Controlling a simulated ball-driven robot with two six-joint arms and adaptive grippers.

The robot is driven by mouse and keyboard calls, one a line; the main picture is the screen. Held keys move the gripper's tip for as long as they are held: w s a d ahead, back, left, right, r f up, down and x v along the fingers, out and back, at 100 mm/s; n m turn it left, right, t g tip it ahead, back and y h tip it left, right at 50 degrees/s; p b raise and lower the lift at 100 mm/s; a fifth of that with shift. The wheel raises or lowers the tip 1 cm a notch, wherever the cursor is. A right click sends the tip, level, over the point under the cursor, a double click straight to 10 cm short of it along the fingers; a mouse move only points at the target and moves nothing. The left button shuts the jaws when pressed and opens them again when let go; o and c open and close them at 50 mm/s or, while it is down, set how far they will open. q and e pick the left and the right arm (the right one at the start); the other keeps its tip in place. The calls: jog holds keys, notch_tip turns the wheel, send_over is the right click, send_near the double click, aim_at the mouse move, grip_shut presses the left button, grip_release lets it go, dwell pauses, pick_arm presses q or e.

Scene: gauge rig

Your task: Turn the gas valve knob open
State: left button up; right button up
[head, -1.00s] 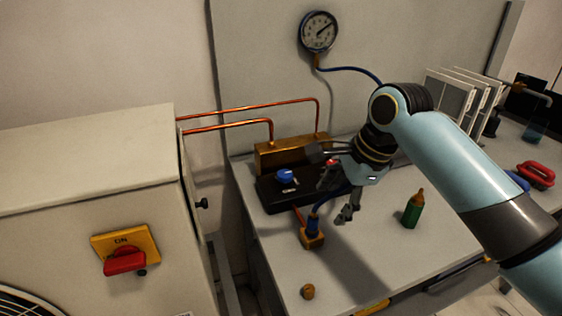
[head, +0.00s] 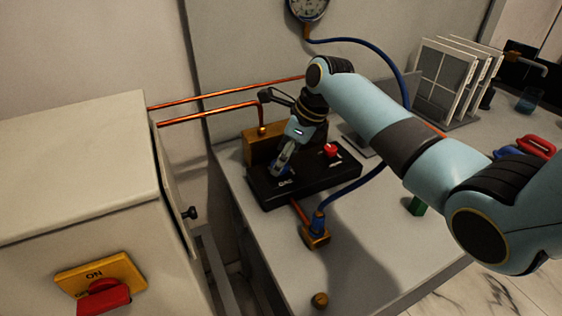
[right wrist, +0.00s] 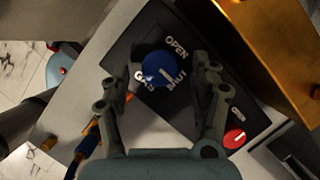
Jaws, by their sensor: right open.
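The gas valve knob (right wrist: 158,68) is round and blue, with a white pointer mark, on a black panel (right wrist: 130,48). In the right wrist view its mark points toward the word SHUT; OPEN is printed above that. My right gripper (head: 281,168) is over the panel's left part, pointing down. In the right wrist view its open fingers (right wrist: 160,72) stand on either side of the knob, with gaps visible on both sides. In the head view the gripper mostly hides the knob. My left gripper is not in view.
A red knob (head: 331,151) sits on the panel's right part. A brass block (head: 257,149) with copper pipes (head: 215,109) stands behind. A brass fitting with a blue hose (head: 317,233) is in front. A grey cabinet with a red ON switch (head: 103,296) stands left.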

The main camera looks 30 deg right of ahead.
jog(key=shift+x, duration=0.8)
jog(key=c, duration=1.2)
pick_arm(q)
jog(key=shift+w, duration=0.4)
pick_arm(e)
jog(key=shift+o, duration=0.2)
